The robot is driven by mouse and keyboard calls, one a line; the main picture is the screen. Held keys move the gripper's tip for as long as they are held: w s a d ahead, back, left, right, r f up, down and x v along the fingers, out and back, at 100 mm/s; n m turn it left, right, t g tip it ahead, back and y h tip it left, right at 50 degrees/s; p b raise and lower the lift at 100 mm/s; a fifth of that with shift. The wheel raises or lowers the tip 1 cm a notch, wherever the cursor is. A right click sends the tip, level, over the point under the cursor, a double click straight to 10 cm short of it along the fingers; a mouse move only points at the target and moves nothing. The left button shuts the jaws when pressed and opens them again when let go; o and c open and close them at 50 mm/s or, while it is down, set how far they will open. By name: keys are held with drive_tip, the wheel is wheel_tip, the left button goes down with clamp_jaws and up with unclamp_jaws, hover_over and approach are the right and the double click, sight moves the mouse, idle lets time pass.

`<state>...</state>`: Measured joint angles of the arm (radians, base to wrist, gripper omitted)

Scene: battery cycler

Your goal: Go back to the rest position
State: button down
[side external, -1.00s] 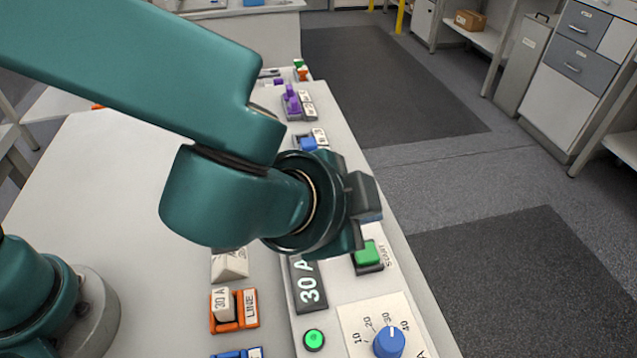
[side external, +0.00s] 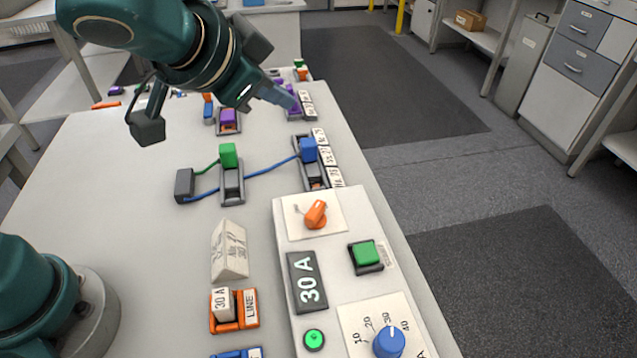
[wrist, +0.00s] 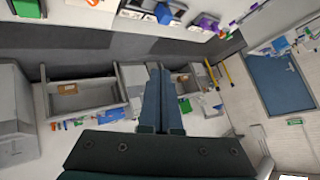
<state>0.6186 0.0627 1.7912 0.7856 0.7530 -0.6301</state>
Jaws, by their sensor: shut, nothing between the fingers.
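My gripper (side external: 281,97) is raised above the far part of the white table (side external: 110,190). In the side view its narrow fingers point right, in front of the purple connector area as seen from this camera. In the wrist view my gripper (wrist: 159,75) shows its two fingers together with nothing between them. It touches nothing that I can see.
The white control panel (side external: 283,255) carries an orange knob (side external: 316,213), a green button (side external: 366,252) and a blue dial (side external: 389,341). A green plug (side external: 229,156) and a blue plug (side external: 308,150) stand in holders with cables. Aisle floor lies right.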

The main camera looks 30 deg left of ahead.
drive_tip(key=s+a+n+g+y, duration=0.15)
drive_tip(key=s+a+n, duration=0.35)
drive_tip(key=s+a, duration=0.55)
drive_tip(key=s+f+g+h, duration=0.2)
drive_tip(key=s+f, duration=0.2)
drive_tip(key=s, duration=0.2)
drive_tip(key=shift+d, duration=0.4)
drive_tip(key=shift+g, duration=0.25)
idle(0.8)
idle(2.2)
